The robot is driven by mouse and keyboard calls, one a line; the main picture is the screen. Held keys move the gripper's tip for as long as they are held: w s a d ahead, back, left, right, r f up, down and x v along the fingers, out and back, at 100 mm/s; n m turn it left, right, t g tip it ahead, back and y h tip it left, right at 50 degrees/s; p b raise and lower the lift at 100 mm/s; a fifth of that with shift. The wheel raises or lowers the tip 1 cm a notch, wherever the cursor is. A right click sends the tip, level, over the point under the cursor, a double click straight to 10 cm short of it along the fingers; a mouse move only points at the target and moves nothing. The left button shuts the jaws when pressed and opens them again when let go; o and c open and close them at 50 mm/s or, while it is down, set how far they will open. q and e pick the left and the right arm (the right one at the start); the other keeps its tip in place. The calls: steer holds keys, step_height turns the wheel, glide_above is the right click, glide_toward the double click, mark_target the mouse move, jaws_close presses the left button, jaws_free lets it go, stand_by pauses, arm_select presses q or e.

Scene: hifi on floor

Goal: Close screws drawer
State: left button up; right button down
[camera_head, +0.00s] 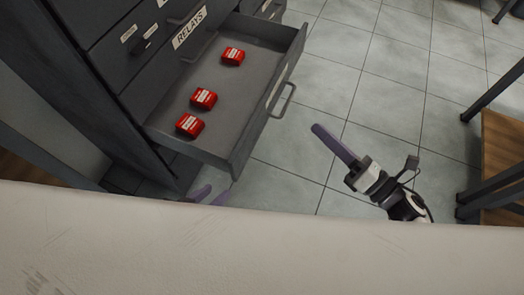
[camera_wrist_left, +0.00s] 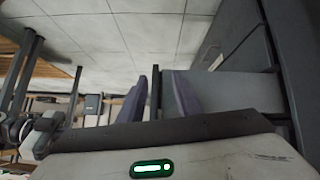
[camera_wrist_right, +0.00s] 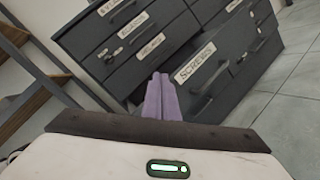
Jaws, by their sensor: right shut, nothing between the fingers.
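The screws drawer (camera_head: 237,150) is pulled out from the dark grey cabinet in the head view. Three red boxes (camera_head: 204,98) lie inside it. Its front, with the SCREWS label (camera_wrist_right: 195,64) and a bar handle (camera_wrist_right: 206,94), shows in the right wrist view. My right gripper (camera_head: 318,130) is shut and empty, in front of the drawer and apart from its handle (camera_head: 282,99). My left gripper (camera_head: 207,196) is beside the drawer's near side, partly hidden by a pale surface. In the left wrist view its fingers (camera_wrist_left: 158,85) are apart, with a dark upright edge seen between them.
The cabinet (camera_head: 105,45) has other closed drawers, one with a RELAYS label (camera_head: 189,28) above the open one. A wooden-topped table with dark legs (camera_head: 500,150) stands at the right. The tiled floor (camera_head: 390,70) in front of the drawer is clear.

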step_height(320, 180, down, 5)
steer(key=s+n+g+y+b, duration=0.2)
steer(key=n+g+y+b, duration=0.3)
steer(key=n, duration=0.8)
steer(key=n+g+h+p, duration=0.1)
steer(key=n+g+h, duration=0.1)
glide_toward(250, 132)
steer(key=x, duration=0.6)
steer(key=shift+a, duration=0.25)
steer(key=shift+a, duration=0.1)
